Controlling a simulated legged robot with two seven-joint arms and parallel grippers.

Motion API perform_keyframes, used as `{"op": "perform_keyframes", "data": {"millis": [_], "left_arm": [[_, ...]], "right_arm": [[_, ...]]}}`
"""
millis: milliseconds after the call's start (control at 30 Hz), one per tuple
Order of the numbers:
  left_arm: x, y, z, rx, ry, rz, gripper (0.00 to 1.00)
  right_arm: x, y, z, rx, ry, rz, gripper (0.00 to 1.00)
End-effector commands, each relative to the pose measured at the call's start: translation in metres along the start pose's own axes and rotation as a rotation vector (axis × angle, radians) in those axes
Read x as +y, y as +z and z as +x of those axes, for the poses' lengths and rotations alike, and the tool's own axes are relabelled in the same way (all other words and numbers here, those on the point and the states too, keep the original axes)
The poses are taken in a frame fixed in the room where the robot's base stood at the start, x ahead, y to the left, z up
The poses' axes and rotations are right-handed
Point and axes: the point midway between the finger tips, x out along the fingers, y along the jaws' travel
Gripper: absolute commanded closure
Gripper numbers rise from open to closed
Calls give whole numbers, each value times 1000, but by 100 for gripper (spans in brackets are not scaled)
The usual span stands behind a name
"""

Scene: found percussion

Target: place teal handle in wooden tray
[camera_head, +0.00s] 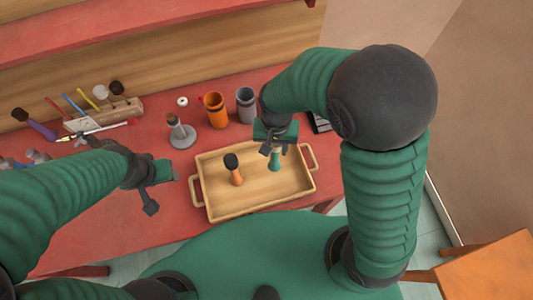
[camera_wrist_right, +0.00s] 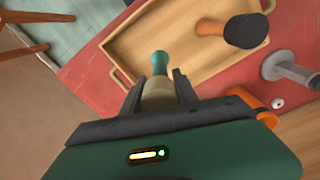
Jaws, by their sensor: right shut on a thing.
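The teal handle (camera_head: 274,162) hangs below my right gripper (camera_head: 273,147), over the right half of the wooden tray (camera_head: 250,210). In the right wrist view the teal handle (camera_wrist_right: 160,61) sticks out past the fingers of my right gripper (camera_wrist_right: 157,88), which are shut on its pale part. I cannot tell whether its lower end touches the tray floor. The tray also shows in the wrist view (camera_wrist_right: 137,42). My left gripper (camera_head: 161,187) is open and empty, just left of the tray, with its fingers spread.
Behind the tray are a grey stand (camera_head: 181,135), an orange cup (camera_head: 215,111) and a grey cup (camera_head: 246,105). A wooden rack (camera_head: 105,114) with sticks is at the back left.

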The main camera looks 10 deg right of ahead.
Motion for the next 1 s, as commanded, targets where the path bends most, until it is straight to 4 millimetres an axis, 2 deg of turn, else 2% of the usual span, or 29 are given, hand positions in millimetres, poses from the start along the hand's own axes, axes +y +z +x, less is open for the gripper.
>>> {"op": "perform_keyframes", "data": {"millis": [200, 300, 667, 700, 833, 1000], "left_arm": [[0, 0, -1, 0, 0, 0, 53], [0, -1, -1, 0, 0, 0, 53], [0, 0, 2, 0, 0, 0, 53], [0, 0, 1, 0, 0, 0, 53], [0, 0, 0, 0, 0, 0, 53], [0, 0, 0, 0, 0, 0, 53]], "right_arm": [[-2, -5, 40, -7, 4, 2, 100], [-2, -5, 52, -5, 3, 2, 100], [-2, -4, 57, -1, 0, 1, 100], [-2, -4, 56, -1, 0, 1, 61], [-2, -5, 56, -2, 1, 1, 44], [-2, -4, 56, -2, 1, 1, 43]]}}
